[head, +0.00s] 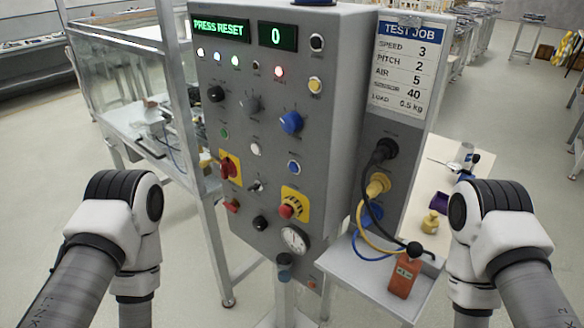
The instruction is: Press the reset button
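A grey control panel (270,65) stands upright ahead of me. Its left display (220,28) reads "PRESS RESET" in green, and a smaller display (277,36) reads 0. No legible label marks the reset button. Candidate push buttons are a yellow one (315,85), a green one (224,132), a white one (256,149), a blue one (294,167) and a black one (260,223). A red mushroom button (287,211) sits on a yellow plate. Both my arms show at the lower left and right, but neither gripper is in view.
The panel also has a blue knob (291,122), a red rotary switch (229,168) and a gauge (295,240). A "TEST JOB" card (403,68) and plugged cables are on the right. An orange tagged block (404,275) rests on a side shelf (362,283). A glass-sided bench stands left.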

